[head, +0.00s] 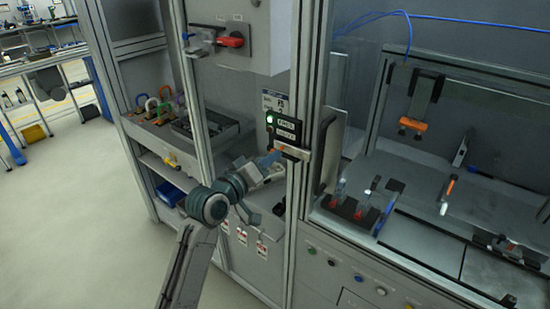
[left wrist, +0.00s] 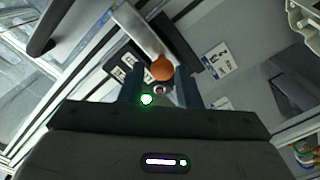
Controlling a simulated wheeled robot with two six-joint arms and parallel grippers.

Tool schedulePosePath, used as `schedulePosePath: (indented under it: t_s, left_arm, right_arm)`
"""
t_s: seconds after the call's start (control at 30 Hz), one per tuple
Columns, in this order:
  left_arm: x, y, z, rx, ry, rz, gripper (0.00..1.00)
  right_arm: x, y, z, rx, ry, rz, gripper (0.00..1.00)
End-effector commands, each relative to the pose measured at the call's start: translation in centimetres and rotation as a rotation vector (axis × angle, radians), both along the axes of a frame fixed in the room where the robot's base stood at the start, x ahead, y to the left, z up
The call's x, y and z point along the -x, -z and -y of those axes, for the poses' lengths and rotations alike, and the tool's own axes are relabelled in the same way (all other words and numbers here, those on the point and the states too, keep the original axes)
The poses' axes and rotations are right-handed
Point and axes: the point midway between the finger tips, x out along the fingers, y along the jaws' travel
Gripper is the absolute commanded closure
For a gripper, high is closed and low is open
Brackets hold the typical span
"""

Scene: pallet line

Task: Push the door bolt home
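The door bolt is a pale metal bar (head: 292,151) below a black labelled box (head: 284,128) with a green light, on the frame post beside the glazed door. In the left wrist view its bar (left wrist: 143,36) runs toward an orange round knob (left wrist: 162,68). My left gripper (head: 274,159) is at the bolt. In the left wrist view its two fingers (left wrist: 160,80) stand apart with the knob between their tips; I see gaps on both sides. A small ringed stud shows just below the knob. How far the bolt is slid cannot be told. My right gripper is out of view.
A red rotary switch (head: 232,40) is above left. Coloured padlocks (head: 158,105) sit on a shelf at left. Hanging tags (head: 262,246) are below my gripper.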

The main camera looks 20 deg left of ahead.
Motion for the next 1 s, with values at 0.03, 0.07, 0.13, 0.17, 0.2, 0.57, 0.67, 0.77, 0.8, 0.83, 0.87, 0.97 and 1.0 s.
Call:
schedulePosePath:
  t_s: [0.03, 0.07, 0.13, 0.17, 0.2, 0.57, 0.67, 0.77, 0.8, 0.83, 0.87, 0.97, 1.0]
  left_arm:
    - [1.2, 0.5, -0.5, -0.007, -0.001, 0.000, 0.70]
    - [1.8, 0.5, -0.7, -0.007, 0.000, -0.001, 0.70]
    - [3.2, 0.5, -1.2, -0.007, 0.000, -0.001, 0.70]
    - [3.7, 0.4, -1.4, -0.008, 0.000, 0.000, 0.70]
    - [4.4, 0.4, -1.6, -0.006, 0.001, 0.000, 0.70]
    - [6.9, 0.1, -2.5, 0.000, 0.001, -0.002, 0.70]
    - [6.9, 0.1, -2.5, 0.001, 0.001, -0.002, 0.70]
    - [6.9, 0.1, -2.5, 0.001, 0.001, -0.002, 0.70]
    - [6.9, 0.1, -2.5, 0.001, 0.001, -0.002, 0.70]
    - [6.9, 0.1, -2.5, 0.001, 0.001, -0.002, 0.70]
    - [6.9, 0.1, -2.5, 0.001, 0.001, -0.002, 0.70]
    - [6.9, 0.1, -2.5, 0.001, 0.001, -0.002, 0.70]
    - [6.8, 0.1, -2.5, 0.001, 0.001, -0.003, 0.70]
  right_arm:
    - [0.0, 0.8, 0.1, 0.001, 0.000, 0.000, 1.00]
    - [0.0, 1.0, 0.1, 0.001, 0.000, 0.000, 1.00]
    - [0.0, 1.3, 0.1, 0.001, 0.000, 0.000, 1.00]
    - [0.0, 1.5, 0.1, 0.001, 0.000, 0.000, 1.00]
    - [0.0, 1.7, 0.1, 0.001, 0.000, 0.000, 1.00]
    - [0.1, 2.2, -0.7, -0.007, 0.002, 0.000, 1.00]
    - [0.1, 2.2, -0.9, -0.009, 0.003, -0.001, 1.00]
    - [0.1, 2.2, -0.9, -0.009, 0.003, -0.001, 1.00]
    - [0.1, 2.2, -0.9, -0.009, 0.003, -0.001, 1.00]
    - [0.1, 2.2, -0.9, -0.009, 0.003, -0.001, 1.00]
    - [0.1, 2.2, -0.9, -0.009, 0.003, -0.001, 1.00]
    - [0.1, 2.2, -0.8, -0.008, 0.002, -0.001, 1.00]
    - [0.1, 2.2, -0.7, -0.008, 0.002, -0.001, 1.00]
